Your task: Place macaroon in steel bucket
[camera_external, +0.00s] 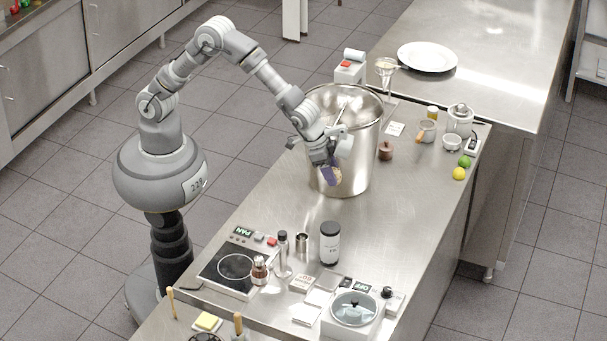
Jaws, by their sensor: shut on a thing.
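The steel bucket (360,165) is a large, shiny, open-topped pot standing on the steel counter. My gripper (327,168) is in front of the bucket's near left wall, below its rim, pointing down. It is shut on a small purple and tan thing, which looks like the macaroon (337,174). The macaroon is outside the bucket and above the counter. The gripper partly hides it, and I cannot tell whether it touches the bucket wall. The bucket's inside is only partly visible past my wrist.
A small brown pot (385,151) stands right of the bucket. A lime (464,161) and a lemon (459,173) lie near the right edge. The counter's middle is clear.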

